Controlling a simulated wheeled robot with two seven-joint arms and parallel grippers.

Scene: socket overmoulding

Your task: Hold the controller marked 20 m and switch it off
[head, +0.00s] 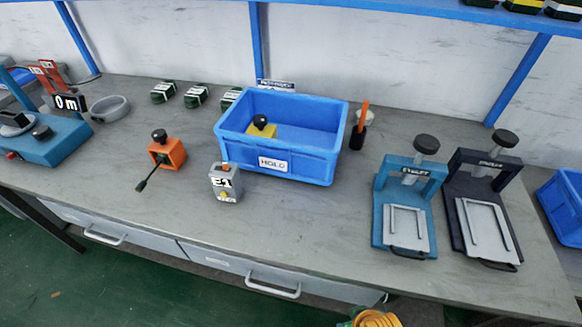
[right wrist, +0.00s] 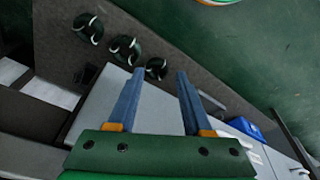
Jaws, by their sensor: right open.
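A teal device (head: 50,142) stands at the far left of the bench in the head view, with a dark knob on top. My left gripper is not in view.
An orange box (head: 168,153) with a black knob and lever stands left of the blue bin (head: 300,160) labelled HOLD, which contains a yellow block. Two presses, teal (head: 405,205) and dark (head: 484,210), stand at right. The bench front is mostly clear.

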